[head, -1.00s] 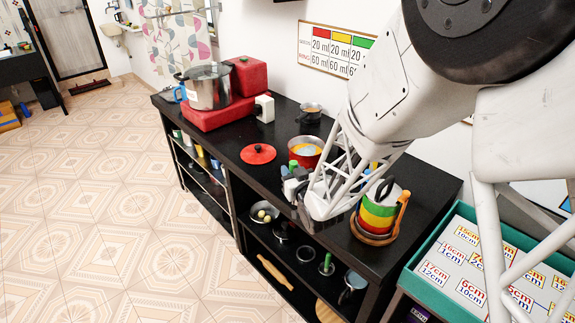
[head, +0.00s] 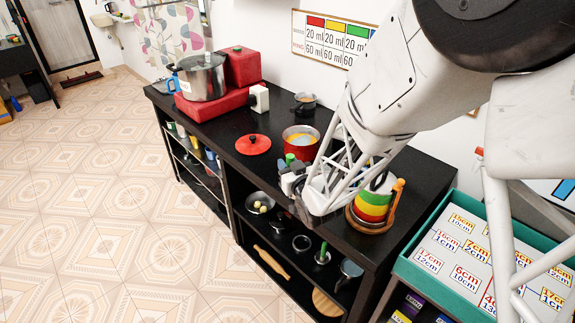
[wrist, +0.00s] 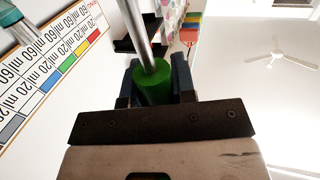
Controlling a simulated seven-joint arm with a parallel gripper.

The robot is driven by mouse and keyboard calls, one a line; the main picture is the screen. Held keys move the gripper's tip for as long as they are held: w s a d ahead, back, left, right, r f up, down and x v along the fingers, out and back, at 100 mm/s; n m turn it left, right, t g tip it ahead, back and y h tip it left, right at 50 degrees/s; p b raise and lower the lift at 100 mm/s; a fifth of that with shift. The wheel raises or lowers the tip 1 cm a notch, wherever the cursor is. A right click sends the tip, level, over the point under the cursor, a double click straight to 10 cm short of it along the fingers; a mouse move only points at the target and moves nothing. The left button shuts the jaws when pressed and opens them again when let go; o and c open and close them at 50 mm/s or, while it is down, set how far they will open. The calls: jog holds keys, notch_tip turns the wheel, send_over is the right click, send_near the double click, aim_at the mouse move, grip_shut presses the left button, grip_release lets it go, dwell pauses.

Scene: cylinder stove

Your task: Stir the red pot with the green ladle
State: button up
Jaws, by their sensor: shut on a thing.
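The red pot (head: 289,143) stands on the black counter with yellow-orange contents showing inside. My gripper (head: 292,184) is at the counter's front edge, just in front of the pot. In the wrist view, my gripper (wrist: 154,88) is shut on the green handle (wrist: 153,84) of the ladle, whose metal shaft (wrist: 140,32) runs up out of frame. A bit of green (head: 290,158) shows above the fingers in the head view. The ladle's bowl is not visible, and I cannot tell whether it is in the pot.
A red lid (head: 253,145) lies left of the pot. A small dark pot (head: 305,104) stands behind it. A steel pot (head: 203,78) sits on a red block at the far left. Striped stacked bowls (head: 370,205) stand right of my gripper. Shelves below hold kitchenware.

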grip_shut()
jog(key=shift+w, duration=0.1)
jog(key=w+r+m+t+h, duration=0.1)
jog(key=w+r+m+h, duration=0.3)
jog(key=w, duration=0.6)
jog(key=w+d+r+h, duration=0.1)
jog(key=w+d+r, duration=0.1)
jog(key=w+d, duration=0.3)
jog(key=w+d+r+m+t+h, duration=0.1)
jog(key=w+d+r, duration=0.1)
jog(key=d, duration=0.5)
jog(key=w+d+r+h, duration=0.2)
jog(key=w+d+r, duration=0.15)
jog(key=d, duration=0.25)
jog(key=w+a+f+n+g+y, duration=0.1)
jog(key=w+a+n+y, duration=0.1)
jog(key=w+a+y, duration=0.2)
jog(key=w+a+f+n+g+y, duration=0.1)
jog(key=w+a+f+n+y, duration=0.1)
jog(key=a, duration=0.9)
jog(key=w+n+y, duration=0.1)
jog(key=w+y, duration=0.1)
jog(key=shift+w+a, duration=0.25)
jog(key=shift+w, duration=0.15)
